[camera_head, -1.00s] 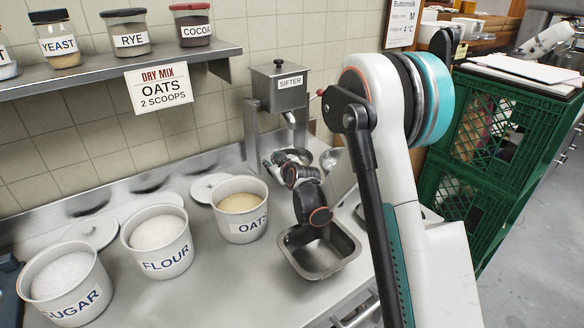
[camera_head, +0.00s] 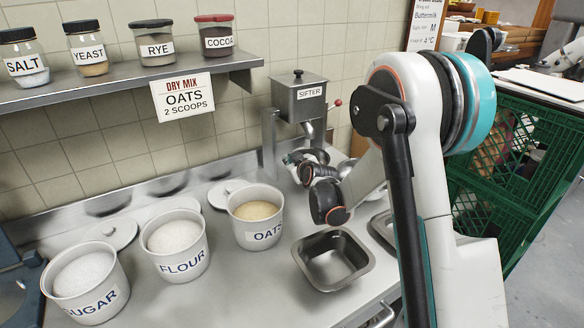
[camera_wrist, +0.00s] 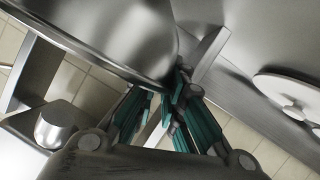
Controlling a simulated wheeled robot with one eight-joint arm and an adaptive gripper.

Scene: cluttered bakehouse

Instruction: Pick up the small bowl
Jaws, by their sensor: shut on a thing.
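The small bowl (camera_wrist: 110,35) is shiny metal and fills the upper left of the wrist view, cut off by the frame edge. My gripper (camera_wrist: 175,95) has its teal-padded fingers closed at the bowl's rim, holding it by the edge. In the head view my gripper (camera_head: 296,157) is below the sifter, at the back of the counter. A bit of shiny metal shows just right of my wrist there; the arm hides most of that area, so I cannot tell if it is the same bowl.
The sifter (camera_head: 299,98) stands close behind my gripper. Tubs of oats (camera_head: 257,232), flour (camera_head: 178,262) and sugar (camera_head: 90,300) stand to the left. An empty square metal pan (camera_head: 333,278) is in front. A shelf (camera_head: 130,82) with jars overhangs the left.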

